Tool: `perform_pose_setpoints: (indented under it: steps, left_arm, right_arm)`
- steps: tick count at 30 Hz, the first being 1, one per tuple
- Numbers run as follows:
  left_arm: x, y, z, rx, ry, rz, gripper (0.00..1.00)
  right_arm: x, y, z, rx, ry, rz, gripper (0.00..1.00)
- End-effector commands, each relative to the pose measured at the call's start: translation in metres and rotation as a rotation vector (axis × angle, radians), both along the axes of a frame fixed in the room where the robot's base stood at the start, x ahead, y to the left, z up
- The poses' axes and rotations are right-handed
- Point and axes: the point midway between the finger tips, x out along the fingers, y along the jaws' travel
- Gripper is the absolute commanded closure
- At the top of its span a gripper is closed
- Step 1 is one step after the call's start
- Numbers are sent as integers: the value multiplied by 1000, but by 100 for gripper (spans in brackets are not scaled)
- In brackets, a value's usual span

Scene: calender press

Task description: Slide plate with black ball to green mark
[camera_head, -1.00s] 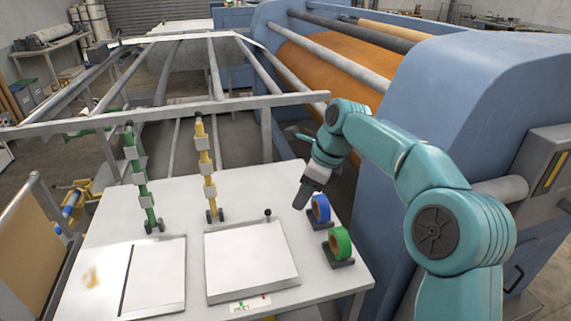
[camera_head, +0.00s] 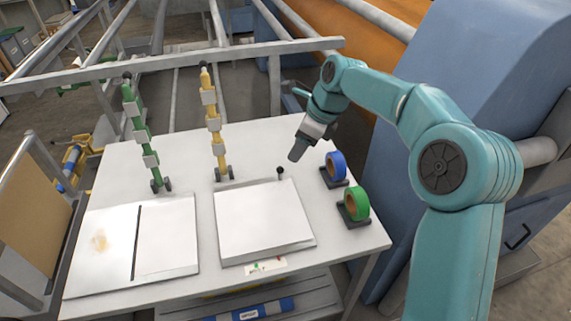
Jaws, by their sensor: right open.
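A white square plate (camera_head: 263,222) lies on the white table. A black ball (camera_head: 280,170) stands on a short stem at its far edge, right of the middle. A small label strip (camera_head: 267,267) at the table's front edge, just below the plate, bears small green and red marks; the green mark (camera_head: 256,266) is toward its left. My right gripper (camera_head: 296,153) points down, open and empty, above and slightly right of the black ball, apart from it. My left gripper is out of view.
Blue tape (camera_head: 336,165) and green tape (camera_head: 356,204) stand on holders to the right. A second white panel with a dark slot (camera_head: 165,240) lies left. The blue press (camera_head: 465,85) stands right.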

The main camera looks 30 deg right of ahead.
Motion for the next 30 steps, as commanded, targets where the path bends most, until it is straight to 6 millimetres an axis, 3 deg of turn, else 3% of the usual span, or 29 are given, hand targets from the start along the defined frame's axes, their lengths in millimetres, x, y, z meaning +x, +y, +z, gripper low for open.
perform_pose_setpoints:
  steps: [6, 12, 18, 27, 28, 30]
  left_arm:
    - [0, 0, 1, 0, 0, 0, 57]
    - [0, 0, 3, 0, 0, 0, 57]
    - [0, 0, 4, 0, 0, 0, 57]
    - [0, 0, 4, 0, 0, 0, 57]
    - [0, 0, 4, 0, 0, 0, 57]
    - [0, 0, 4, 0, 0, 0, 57]
  right_arm:
    - [15, 14, -46, 1, 5, 2, 54]
    - [27, 23, -78, 0, 3, 2, 54]
    - [34, 27, -95, 0, 0, 1, 54]
    - [35, 28, -98, -1, -1, 1, 54]
    - [35, 28, -98, 0, -1, 0, 57]
    - [35, 28, -98, 0, -2, 1, 80]
